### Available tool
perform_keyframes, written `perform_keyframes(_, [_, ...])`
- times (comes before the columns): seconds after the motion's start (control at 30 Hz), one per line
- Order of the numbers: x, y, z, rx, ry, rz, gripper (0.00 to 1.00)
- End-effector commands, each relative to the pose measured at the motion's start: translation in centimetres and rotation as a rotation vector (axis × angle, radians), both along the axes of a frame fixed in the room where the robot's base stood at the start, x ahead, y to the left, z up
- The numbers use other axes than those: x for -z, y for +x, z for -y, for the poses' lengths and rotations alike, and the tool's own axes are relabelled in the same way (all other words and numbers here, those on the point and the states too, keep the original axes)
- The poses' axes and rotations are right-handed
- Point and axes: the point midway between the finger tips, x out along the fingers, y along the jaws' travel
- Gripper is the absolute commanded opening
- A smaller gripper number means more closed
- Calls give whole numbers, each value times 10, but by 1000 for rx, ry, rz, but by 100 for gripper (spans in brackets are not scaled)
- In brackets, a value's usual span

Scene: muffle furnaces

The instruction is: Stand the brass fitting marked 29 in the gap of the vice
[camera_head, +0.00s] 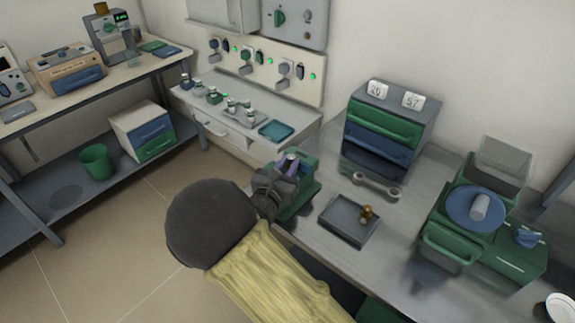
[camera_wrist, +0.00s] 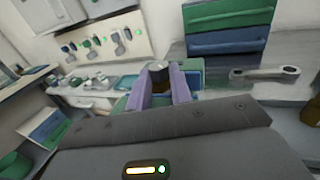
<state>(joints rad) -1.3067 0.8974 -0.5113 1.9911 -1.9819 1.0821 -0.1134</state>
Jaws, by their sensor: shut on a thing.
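My gripper (camera_head: 287,168) is over the green vice (camera_head: 309,185) at the left end of the grey bench. In the wrist view its two purple fingers (camera_wrist: 160,84) are shut on a small dark brownish fitting (camera_wrist: 158,74) with a pale top. I cannot read any mark on it. The vice shows partly behind the fingers in the wrist view (camera_wrist: 193,75); its gap is hidden by my gripper, so I cannot tell whether the fitting is in it. Another brass fitting (camera_head: 367,212) stands in a dark tray (camera_head: 342,226); its mark is not readable.
A spanner (camera_head: 376,187) lies behind the tray. A drawer cabinet (camera_head: 384,130) with cards on top stands at the back. A green machine with a blue disc (camera_head: 462,205) is at the right. A side table with bottles (camera_head: 240,109) is to the left.

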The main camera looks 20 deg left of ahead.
Motion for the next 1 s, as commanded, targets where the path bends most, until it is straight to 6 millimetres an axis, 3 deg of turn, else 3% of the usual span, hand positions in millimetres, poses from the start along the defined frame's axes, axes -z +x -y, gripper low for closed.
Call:
perform_keyframes(0.57, [17, 0, 2, 3, -3, -10, 0])
perform_keyframes(0.6, [18, -1, 1, 1, -4, -12, 23])
perform_keyframes(0.7, [20, -2, 1, 1, -6, -15, 41])
perform_keyframes(1.0, [21, -3, 1, 3, -3, -16, 43])
